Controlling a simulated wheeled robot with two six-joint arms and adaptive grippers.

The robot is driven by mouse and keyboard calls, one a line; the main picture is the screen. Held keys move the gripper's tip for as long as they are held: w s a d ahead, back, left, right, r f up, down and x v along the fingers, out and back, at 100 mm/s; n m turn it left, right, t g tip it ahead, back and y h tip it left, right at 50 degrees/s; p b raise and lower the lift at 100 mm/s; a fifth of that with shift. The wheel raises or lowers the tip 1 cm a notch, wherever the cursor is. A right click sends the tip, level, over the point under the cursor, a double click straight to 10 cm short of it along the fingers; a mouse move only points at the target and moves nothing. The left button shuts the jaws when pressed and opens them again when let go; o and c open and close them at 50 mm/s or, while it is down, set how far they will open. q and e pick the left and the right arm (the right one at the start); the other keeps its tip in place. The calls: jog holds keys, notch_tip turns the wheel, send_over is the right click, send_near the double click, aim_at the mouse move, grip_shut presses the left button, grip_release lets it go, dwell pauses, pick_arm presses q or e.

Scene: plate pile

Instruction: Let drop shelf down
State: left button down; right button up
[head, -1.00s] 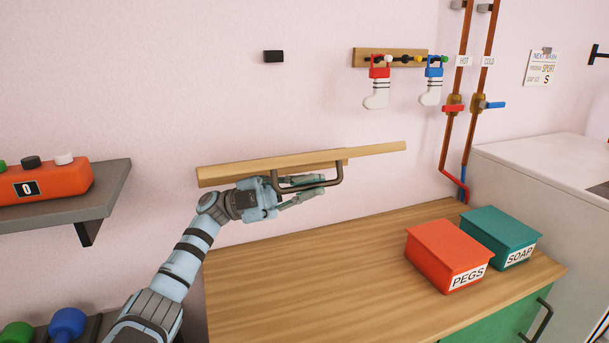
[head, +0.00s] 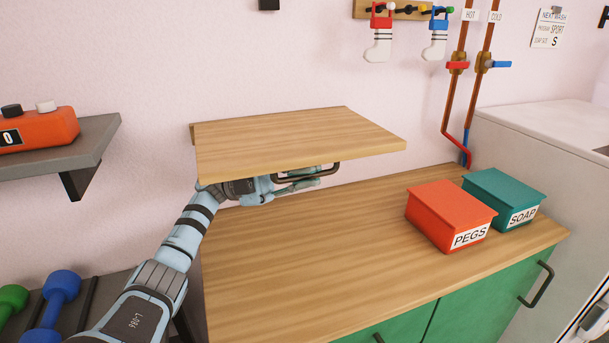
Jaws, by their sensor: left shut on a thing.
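The drop shelf (head: 290,140) is a light wooden board hinged at the wall, above the wooden counter (head: 300,245). Its top face now shows and it looks close to level. A dark bar handle (head: 330,172) hangs under its front edge. My left gripper (head: 300,181) is at this handle, below the board, and shut on it. The board hides part of the gripper and of the handle.
A red PEGS box (head: 445,210) and a teal SOAP box (head: 505,192) stand on the counter at the right. A grey wall shelf (head: 85,145) with an orange unit is at the left. The counter below the board is clear.

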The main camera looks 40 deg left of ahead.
jog(key=shift+a, duration=0.1)
pick_arm(q)
jog(key=c, duration=1.7)
grip_release()
pick_arm(e)
jog(key=shift+a, duration=0.4)
jog(key=shift+a, duration=0.1)
pick_arm(q)
jog(key=shift+a, duration=0.1)
jog(key=shift+a+f, duration=0.1)
jog(key=shift+a, duration=0.2)
jog(key=v, duration=0.6)
jog(key=shift+a, duration=0.35)
pick_arm(e)
jog(key=shift+d, duration=0.25)
pick_arm(q)
jog(key=shift+s+f, duration=0.1)
jog(key=shift+f, duration=0.05)
